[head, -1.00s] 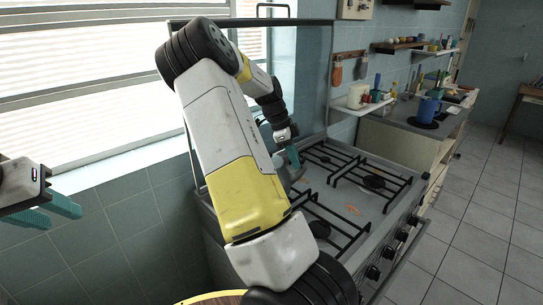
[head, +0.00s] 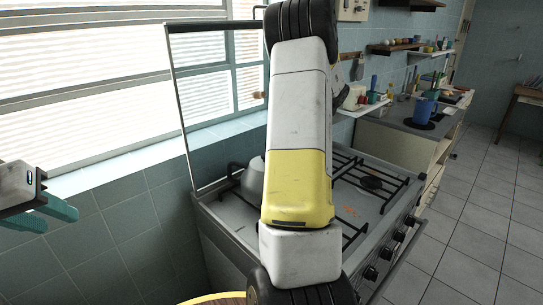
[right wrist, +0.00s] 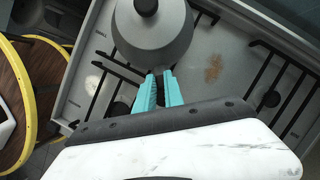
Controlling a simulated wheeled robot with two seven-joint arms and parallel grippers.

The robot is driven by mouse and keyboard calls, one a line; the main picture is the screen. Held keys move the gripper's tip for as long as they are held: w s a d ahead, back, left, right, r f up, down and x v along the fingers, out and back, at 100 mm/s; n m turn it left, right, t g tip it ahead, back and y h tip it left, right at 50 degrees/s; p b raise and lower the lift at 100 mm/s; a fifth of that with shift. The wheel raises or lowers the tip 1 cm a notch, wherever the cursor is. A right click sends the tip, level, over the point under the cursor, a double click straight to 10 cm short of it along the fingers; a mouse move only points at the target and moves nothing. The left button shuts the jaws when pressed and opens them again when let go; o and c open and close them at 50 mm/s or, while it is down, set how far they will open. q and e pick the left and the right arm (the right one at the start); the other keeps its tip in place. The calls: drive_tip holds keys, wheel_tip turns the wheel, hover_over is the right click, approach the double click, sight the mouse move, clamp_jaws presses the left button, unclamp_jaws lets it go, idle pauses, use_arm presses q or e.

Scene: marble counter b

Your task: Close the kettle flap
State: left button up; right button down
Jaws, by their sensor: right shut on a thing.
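The grey kettle (head: 252,180) stands on the stove at its left side, partly hidden behind my right arm in the head view. In the right wrist view the kettle (right wrist: 155,40) shows from above, with a round black knob on top. My right gripper (right wrist: 158,82) has its teal fingers close together, with their tips at the kettle's near edge. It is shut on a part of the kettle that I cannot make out. The flap cannot be told apart. My left gripper (head: 50,215) is at the far left, away from the stove, with its fingers apart and empty.
The stove (head: 235,215) has black grates and front knobs. Its raised glass lid (head: 183,110) stands by the window. A round wooden top with a yellow rim (right wrist: 30,90) lies beside the stove. A counter with a blue pot (head: 424,108) is farther right.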

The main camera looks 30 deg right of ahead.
drive_tip(key=t+y, duration=0.2)
drive_tip(key=y, duration=0.1)
drive_tip(key=s+d+f+t+y, duration=0.1)
drive_tip(key=shift+y, duration=0.3)
drive_tip(key=t+y, duration=0.2)
drive_tip(key=y, duration=0.1)
drive_tip(key=t+y, duration=0.1)
drive_tip(key=shift+s+d+f+y, duration=0.1)
drive_tip(key=shift+d+f+y, duration=0.1)
drive_tip(key=shift+f+y, duration=0.2)
idle(0.3)
drive_tip(key=c, duration=1.4)
unclamp_jaws()
drive_tip(key=shift+c, duration=0.2)
drive_tip(key=shift+r, duration=0.15)
drive_tip(key=shift+d, duration=0.1)
drive_tip(key=shift+s+d, duration=0.1)
drive_tip(key=shift+d, duration=0.15)
drive_tip(key=v, duration=0.7)
drive_tip(key=shift+s, duration=0.2)
